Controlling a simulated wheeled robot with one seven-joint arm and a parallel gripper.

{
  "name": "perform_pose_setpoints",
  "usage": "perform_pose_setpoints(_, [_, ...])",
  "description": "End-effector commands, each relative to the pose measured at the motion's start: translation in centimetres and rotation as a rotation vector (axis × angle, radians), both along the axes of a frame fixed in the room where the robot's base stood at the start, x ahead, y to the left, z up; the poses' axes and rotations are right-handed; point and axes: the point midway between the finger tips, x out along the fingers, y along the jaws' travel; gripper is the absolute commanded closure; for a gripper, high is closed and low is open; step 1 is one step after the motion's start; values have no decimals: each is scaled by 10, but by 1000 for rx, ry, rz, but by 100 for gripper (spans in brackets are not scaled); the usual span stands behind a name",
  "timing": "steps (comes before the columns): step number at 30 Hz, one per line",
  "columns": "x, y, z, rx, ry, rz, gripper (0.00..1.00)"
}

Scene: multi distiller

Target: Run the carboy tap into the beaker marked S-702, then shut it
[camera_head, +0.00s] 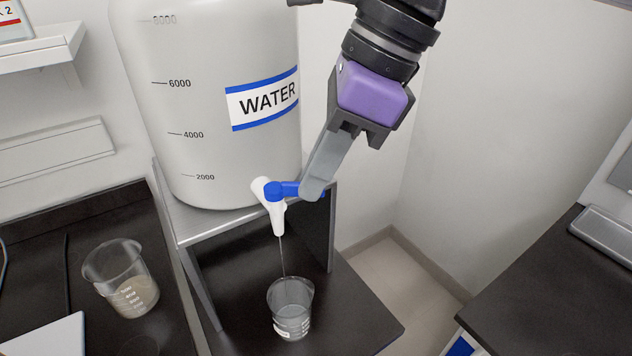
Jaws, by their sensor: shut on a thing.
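The white carboy (225,110), labelled WATER, stands on a raised metal stand. Its white tap (277,215) has a blue lever (288,189) turned out to the right. A thin stream runs from the spout down into a small clear beaker (290,312) on the dark surface below. That beaker has a white label near its base, too small to read. My gripper (313,188) comes from the upper right and is shut on the blue lever; the fingers hide the lever's outer part.
A larger beaker (121,276) with cloudy contents stands on the dark bench at left, beside a white flat object (50,338). The carboy's stand (205,222) has upright side walls. A dark counter (545,300) is at right, with floor between.

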Motion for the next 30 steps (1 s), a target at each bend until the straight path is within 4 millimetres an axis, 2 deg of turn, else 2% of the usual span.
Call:
perform_pose_setpoints(9, [-4, 0, 0, 0, -2, -92, 100])
perform_pose_setpoints(22, [-4, 0, 1, 0, -2, -100, 100])
perform_pose_setpoints(24, [-4, 0, 1, 0, -2, -100, 81])
perform_pose_setpoints(26, [-4, 0, 1, 0, -1, -100, 71])
perform_pose_setpoints(30, [-5, 0, 1, 0, -1, -99, 71])
